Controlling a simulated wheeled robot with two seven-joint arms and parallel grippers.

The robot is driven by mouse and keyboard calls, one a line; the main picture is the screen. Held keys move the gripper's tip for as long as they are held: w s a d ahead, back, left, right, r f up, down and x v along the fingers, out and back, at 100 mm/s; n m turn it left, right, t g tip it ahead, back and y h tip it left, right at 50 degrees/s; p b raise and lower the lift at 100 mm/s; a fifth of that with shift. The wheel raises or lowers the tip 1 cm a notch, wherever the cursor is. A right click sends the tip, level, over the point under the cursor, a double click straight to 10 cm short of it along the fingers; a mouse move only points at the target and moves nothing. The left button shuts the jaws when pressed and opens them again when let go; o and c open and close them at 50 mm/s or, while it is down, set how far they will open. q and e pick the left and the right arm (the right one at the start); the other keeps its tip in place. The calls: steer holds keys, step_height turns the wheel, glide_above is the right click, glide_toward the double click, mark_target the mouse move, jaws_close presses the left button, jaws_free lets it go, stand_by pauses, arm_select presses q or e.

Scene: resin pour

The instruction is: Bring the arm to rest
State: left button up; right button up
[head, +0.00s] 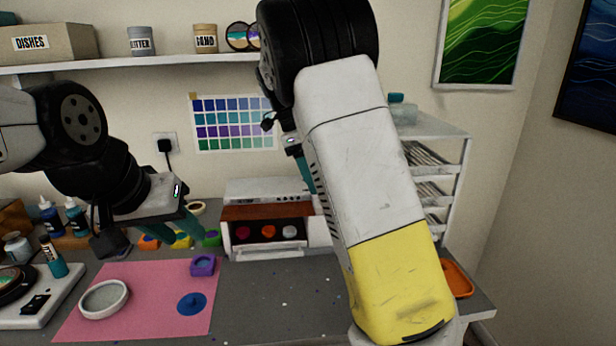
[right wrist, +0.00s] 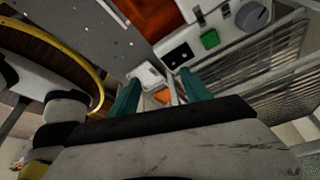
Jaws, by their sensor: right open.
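My left gripper (head: 178,232) comes in from the left, above the back of the bench, near small coloured blocks. Its two teal fingers are apart, with nothing seen between them. My right arm stands raised across the middle of the head view, its white and yellow link hiding part of the bench and the rack. My right gripper shows only partly there, with a teal finger (head: 304,173) in front of the wall above the small oven (head: 268,240). In the right wrist view, my right gripper (right wrist: 160,90) is open and empty.
A pink mat (head: 145,287) holds a round white dish (head: 104,299), a blue disc (head: 192,304) and a purple mould (head: 203,265). Bottles (head: 75,216) stand at left. A wire rack (head: 458,190) and orange tray (head: 457,279) are at right.

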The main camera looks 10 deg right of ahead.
steer(key=shift+s, duration=0.1)
steer(key=s+d+r+n+t+y, duration=0.1)
steer(key=s+n+t+y, duration=0.2)
steer(key=s+n, duration=0.8)
steer(key=s+d+r+n+t+y, duration=0.1)
steer(key=s+n+t, duration=0.4)
steer(key=s+n, duration=0.7)
steer(key=shift+d+r+y, duration=0.4)
steer(key=shift+d+y, duration=0.1)
steer(key=shift+y, duration=0.6)
